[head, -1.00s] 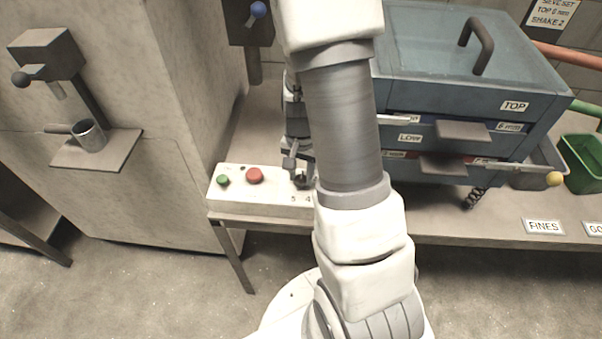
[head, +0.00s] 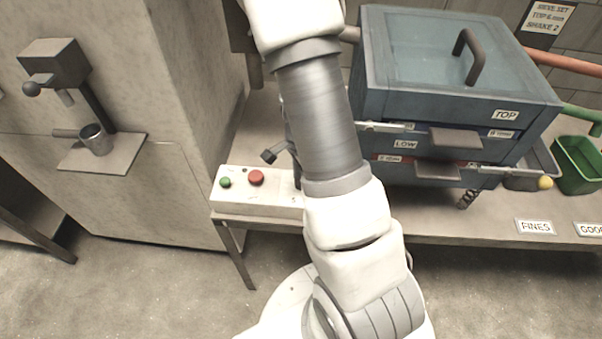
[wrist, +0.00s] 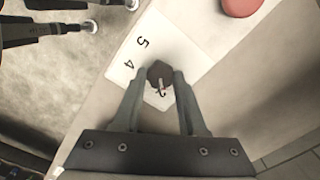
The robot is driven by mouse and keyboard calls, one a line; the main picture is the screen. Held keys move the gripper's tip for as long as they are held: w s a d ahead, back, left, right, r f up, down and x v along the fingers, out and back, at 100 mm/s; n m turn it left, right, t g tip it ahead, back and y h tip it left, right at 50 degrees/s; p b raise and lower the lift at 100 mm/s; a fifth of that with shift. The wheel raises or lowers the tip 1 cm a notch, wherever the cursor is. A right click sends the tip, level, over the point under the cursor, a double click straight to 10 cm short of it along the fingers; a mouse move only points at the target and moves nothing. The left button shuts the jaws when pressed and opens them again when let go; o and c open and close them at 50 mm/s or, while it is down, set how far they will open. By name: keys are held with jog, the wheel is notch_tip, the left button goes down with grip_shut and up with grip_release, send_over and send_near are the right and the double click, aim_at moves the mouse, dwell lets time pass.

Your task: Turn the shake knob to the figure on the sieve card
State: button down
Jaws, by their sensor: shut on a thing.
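The sieve card (head: 548,18) on the back wall reads "SIEVE SET TOP 6 mm SHAKE 2" in the head view. The dark shake knob (wrist: 157,71) sits on the white control panel (head: 232,199), on a pale dial plate (wrist: 165,42). My gripper (wrist: 160,76) is shut on the knob, one finger at each side. The knob's white pointer is at or very close to the figure 2. Figures 5 and 4 show beyond the left finger; the place for 3 is covered. In the head view my arm hides the knob.
A red button (head: 256,178) and a green button (head: 225,183) are on the same panel, left of my arm. The blue sieve box (head: 432,60) stands right of my arm. A green bin (head: 580,165) is at the far right.

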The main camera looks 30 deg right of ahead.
jog(key=shift+r+m, duration=0.1)
jog(key=shift+m, duration=0.5)
jog(key=shift+c, duration=2.3)
grip_release()
jog(key=shift+p, duration=0.3)
notch_tip(320, 180, up, 17)
jog(key=p, duration=0.5)
jog(key=shift+r, duration=0.15)
